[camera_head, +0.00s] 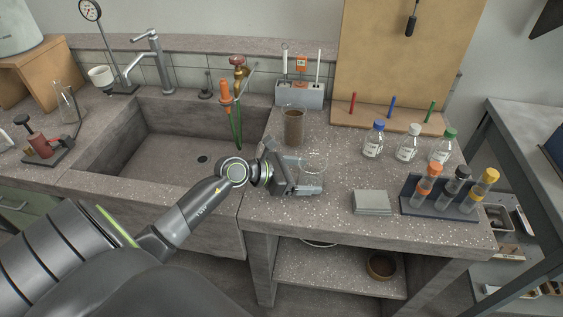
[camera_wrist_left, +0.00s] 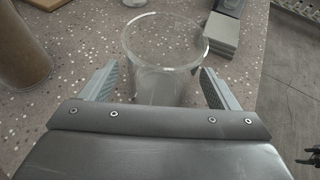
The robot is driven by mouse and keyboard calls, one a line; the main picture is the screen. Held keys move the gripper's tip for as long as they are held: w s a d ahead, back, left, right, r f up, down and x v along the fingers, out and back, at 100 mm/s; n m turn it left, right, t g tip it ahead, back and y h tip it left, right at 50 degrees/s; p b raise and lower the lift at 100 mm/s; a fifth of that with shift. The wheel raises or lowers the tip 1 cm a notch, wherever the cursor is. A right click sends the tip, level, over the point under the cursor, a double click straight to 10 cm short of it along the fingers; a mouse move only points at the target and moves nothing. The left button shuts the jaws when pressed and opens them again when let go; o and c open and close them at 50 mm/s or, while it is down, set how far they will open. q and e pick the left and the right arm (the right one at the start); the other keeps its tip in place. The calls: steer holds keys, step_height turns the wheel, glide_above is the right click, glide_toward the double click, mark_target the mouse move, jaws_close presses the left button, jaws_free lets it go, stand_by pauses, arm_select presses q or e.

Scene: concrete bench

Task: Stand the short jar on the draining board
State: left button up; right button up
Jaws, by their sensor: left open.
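A short clear glass jar (camera_head: 314,158) stands upright on the speckled worktop, right of the sink; it looks empty. My left gripper (camera_head: 304,174) is low at the jar, its fingers open. In the left wrist view the jar (camera_wrist_left: 165,45) stands between the two spread fingers (camera_wrist_left: 158,84), with a gap visible on each side. The palm hides the jar's near lower part. No separate draining board can be picked out for certain; a speckled surface (camera_head: 275,215) flanks the sink.
A taller jar with brown contents (camera_head: 293,128) stands just behind. Grey square tiles (camera_head: 371,202) lie to the right, beside a rack of capped tubes (camera_head: 440,199). Capped bottles (camera_head: 373,143) stand farther back. The sink (camera_head: 185,140) opens to the left.

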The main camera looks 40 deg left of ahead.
arm_select(q)
steer(key=v, duration=1.1)
steer(key=shift+s+b, duration=0.1)
steer(key=shift+b, duration=0.2)
